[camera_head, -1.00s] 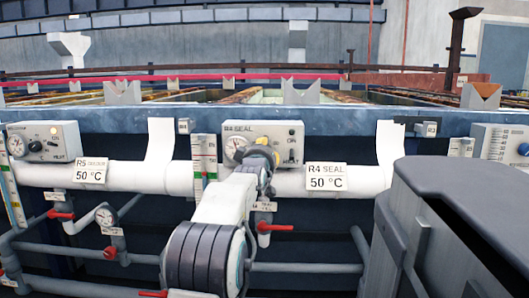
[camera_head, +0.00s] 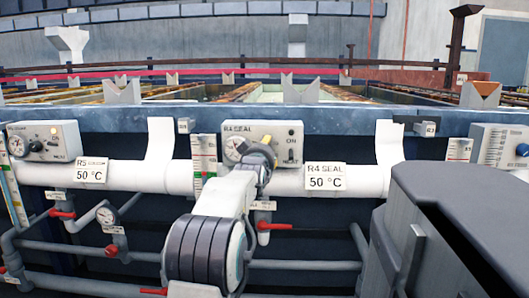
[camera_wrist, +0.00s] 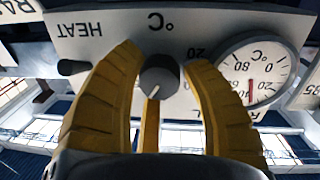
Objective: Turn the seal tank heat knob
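The R4 SEAL control box (camera_head: 282,131) is light grey, with a dial at its left and an ON switch at its right. My gripper (camera_head: 262,152) is in front of this box in the head view and hides the knob there. In the wrist view the box face is upside down. The dark grey round knob (camera_wrist: 160,76) sits under the °C mark, with a light pointer line. My gripper's yellow fingers (camera_wrist: 163,62) stand on either side of the knob, with thin gaps at most. Whether they touch it is unclear.
The dial (camera_wrist: 251,72) is close beside the right finger. The small HEAT switch (camera_wrist: 73,67) is left of the fingers. A white pipe (camera_head: 375,180) runs below the box, with a red-handled valve (camera_head: 272,226) under it. The R5 box (camera_head: 45,141) is further left.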

